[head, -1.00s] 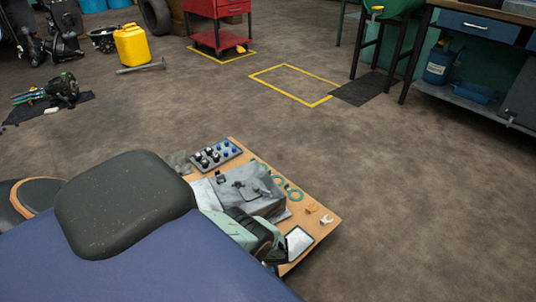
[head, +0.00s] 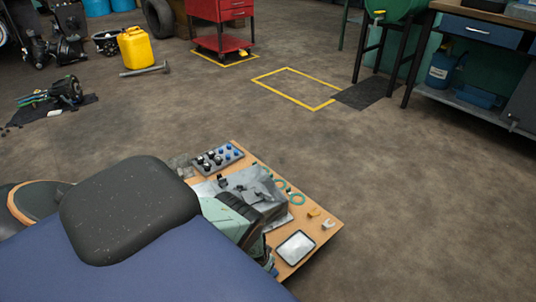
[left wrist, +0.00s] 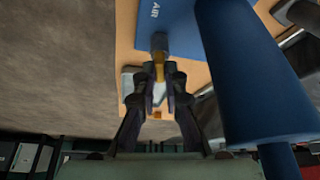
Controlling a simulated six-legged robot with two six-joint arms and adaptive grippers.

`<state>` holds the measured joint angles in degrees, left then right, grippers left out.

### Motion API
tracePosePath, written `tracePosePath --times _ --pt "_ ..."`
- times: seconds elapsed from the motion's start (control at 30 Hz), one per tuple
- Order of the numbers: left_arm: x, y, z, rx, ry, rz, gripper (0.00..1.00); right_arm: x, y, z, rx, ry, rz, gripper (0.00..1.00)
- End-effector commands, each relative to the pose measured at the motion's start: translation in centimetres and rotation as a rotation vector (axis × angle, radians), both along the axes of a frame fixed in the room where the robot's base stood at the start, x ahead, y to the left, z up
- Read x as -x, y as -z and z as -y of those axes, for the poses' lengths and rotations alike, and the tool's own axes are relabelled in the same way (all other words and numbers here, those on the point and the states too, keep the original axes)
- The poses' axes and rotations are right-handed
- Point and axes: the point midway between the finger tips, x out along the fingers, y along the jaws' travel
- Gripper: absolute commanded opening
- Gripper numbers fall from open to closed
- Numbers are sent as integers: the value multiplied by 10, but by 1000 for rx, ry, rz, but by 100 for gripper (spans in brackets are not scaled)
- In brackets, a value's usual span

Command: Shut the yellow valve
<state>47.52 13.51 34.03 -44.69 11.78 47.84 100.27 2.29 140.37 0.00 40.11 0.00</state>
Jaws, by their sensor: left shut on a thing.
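In the left wrist view, a small yellow piece (left wrist: 159,70), which looks like the yellow valve's handle, sits against a dark grey fitting. The fitting is at the edge of a blue body marked "AIR" (left wrist: 172,22). My left gripper (left wrist: 160,80) has its fingertips shut on the yellow piece. How far the valve is turned cannot be told. In the head view, the fingertips and the valve are hidden. My right gripper is not in view.
A large blue cylinder (left wrist: 250,75) stands close to the right of the fingers in the wrist view. In the head view, a wooden board (head: 325,232) carries a grey block, green rings and a white tray (head: 295,247).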

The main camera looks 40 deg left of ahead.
Motion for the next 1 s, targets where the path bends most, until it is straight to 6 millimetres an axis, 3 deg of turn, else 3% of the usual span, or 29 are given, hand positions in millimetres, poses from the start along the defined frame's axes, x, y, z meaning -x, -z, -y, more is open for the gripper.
tracePosePath --times 0.3,0.87,0.9,1.0 --pt "0 1 -2 -2 122 0 0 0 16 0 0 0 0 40" --pt "1 0 -1 0 149 0 0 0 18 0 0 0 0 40" --pt "1 0 -1 0 149 0 12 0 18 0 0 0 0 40" --pt "1 0 -1 0 148 0 20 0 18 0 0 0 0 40"
